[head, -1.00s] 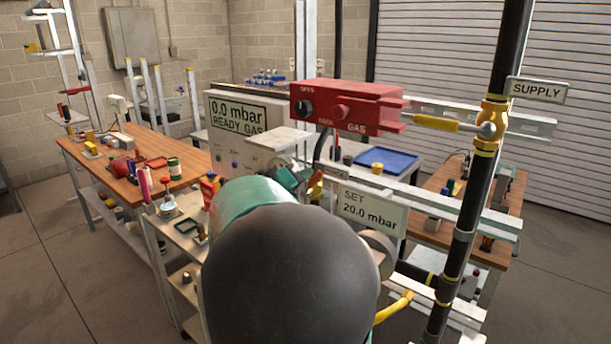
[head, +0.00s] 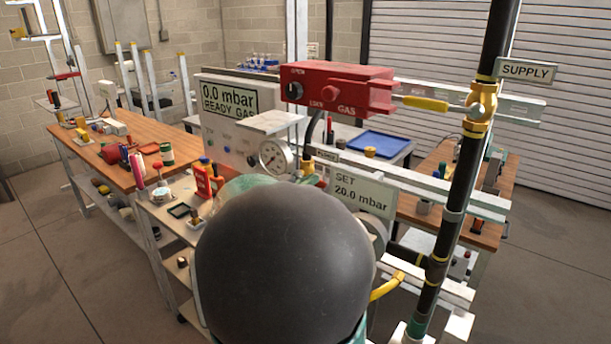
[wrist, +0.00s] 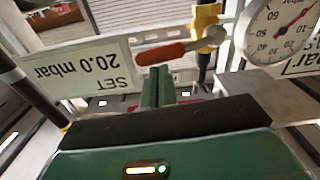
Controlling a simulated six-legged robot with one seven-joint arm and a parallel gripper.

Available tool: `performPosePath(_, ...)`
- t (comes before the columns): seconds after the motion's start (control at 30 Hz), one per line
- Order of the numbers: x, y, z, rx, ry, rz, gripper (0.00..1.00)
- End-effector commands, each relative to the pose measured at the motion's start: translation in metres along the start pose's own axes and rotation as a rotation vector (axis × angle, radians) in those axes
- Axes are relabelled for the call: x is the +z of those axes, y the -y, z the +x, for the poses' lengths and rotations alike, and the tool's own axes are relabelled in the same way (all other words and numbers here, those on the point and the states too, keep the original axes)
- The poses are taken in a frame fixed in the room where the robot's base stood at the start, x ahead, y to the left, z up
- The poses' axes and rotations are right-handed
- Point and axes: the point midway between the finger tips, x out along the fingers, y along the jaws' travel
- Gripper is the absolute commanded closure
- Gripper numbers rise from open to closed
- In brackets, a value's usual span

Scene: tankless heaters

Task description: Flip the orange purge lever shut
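The orange purge lever (wrist: 165,53) shows in the wrist view, which is upside down. It lies nearly level across the picture, its grey hub (wrist: 212,37) beside a yellow valve body (wrist: 205,22). My gripper (wrist: 157,72) has its two green fingers together with nothing seen between them. The fingertips are close to the lever's free end, and I cannot tell whether they touch it. In the head view, my dark arm link hides the gripper and most of the lever; the yellow fitting (head: 309,170) shows just above.
A pressure gauge (head: 275,157) stands left of the fitting. The SET 20.0 mbar sign (head: 360,192) is on the right, near the black supply pipe (head: 455,190). A red gas box (head: 340,87) is above.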

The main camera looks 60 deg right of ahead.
Motion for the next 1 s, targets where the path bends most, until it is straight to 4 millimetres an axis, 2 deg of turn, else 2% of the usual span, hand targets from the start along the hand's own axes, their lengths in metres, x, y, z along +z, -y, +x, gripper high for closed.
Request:
performPosePath(0.4,0.0091,-0.003,-0.0001,0.0,0.0,-0.007,1.0)
performPosePath(1.0,0.0047,-0.0003,-0.0012,-0.001,-0.001,-0.006,1.0)
